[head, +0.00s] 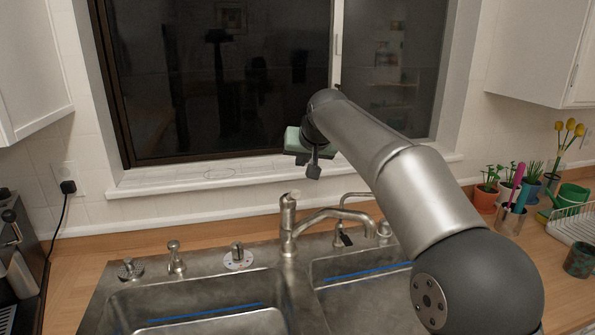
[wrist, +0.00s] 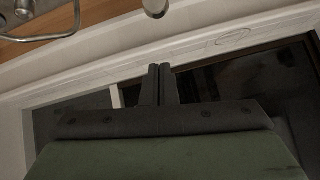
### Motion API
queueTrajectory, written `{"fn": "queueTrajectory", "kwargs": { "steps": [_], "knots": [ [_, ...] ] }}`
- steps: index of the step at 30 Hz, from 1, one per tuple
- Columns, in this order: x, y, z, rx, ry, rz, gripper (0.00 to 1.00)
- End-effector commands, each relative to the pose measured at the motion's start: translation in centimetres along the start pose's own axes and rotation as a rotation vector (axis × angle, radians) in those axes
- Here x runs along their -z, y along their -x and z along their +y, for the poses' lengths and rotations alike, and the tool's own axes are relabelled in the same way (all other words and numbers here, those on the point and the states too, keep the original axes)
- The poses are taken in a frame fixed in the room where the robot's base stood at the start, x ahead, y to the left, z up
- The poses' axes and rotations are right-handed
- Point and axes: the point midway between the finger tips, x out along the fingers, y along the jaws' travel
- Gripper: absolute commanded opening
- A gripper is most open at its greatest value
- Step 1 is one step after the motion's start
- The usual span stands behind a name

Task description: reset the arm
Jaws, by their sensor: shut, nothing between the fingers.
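My gripper (head: 313,168) hangs at the end of my grey arm, in front of the window sill and above the sink faucet in the head view. Its fingers point down and look small there. In the wrist view my gripper (wrist: 160,70) shows two dark fingers side by side, closed together with nothing between them. It touches nothing that I can see. The arm reaches in from the lower right and hides part of the sill and the right basin.
A double sink (head: 200,306) with a tall faucet (head: 288,222) lies below. A window (head: 220,80) is behind. Potted plants (head: 486,200), a green watering can (head: 571,195) and a dish rack (head: 578,228) stand at right. A dark appliance (head: 16,262) stands at left. Wall cabinets (head: 545,50) flank the window.

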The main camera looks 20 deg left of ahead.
Motion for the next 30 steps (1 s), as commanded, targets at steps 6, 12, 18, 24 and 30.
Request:
{"fn": "queueTrajectory", "kwargs": {
  "steps": [6,12,18,24,30],
  "knots": [
    [0.1,3.3,0.1,-0.001,-0.001,0.002,0.00],
    [0.1,4.2,0.1,-0.001,0.000,0.001,0.00],
    [-1.5,5.0,2.4,-0.036,-0.011,-0.030,0.00],
    [-10.1,8.3,11.3,-0.166,-0.070,-0.168,0.00],
    [-22.8,12.8,18.8,-0.276,-0.168,-0.331,0.00]
  ]
}}
